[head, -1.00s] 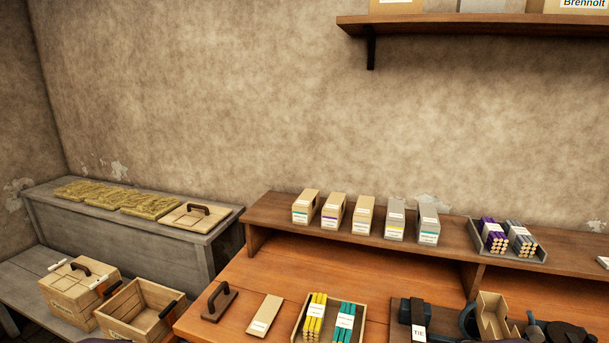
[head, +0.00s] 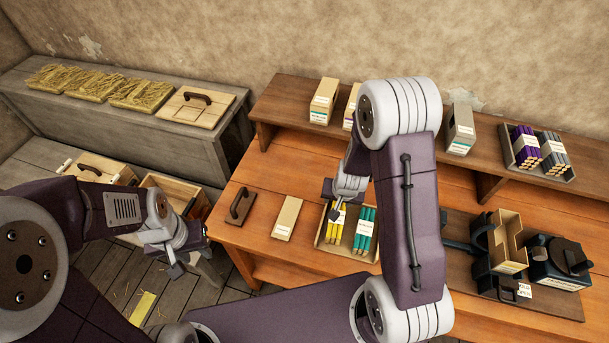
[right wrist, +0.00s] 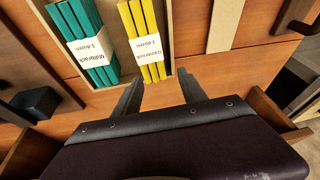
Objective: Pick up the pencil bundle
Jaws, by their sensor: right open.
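A yellow pencil bundle (head: 336,228) and a teal pencil bundle (head: 364,235), each with a white paper band, lie side by side in a shallow tray (head: 346,256) on the bench. The right wrist view also shows the yellow bundle (right wrist: 145,30) and the teal bundle (right wrist: 88,38). My right gripper (right wrist: 160,92) is open and empty, its fingers near the tray's edge by the yellow bundle's end. In the head view it partly covers that bundle. My left gripper (head: 180,262) hangs off the bench's left side; its jaw opening is unclear.
Purple (head: 524,146) and grey (head: 553,152) bundles lie in a tray on the raised shelf. Several cartons stand along it, partly hidden by my right arm. A flat tan box (head: 287,219) and a handled wooden block (head: 240,206) lie left of the tray. A press (head: 508,243) stands right.

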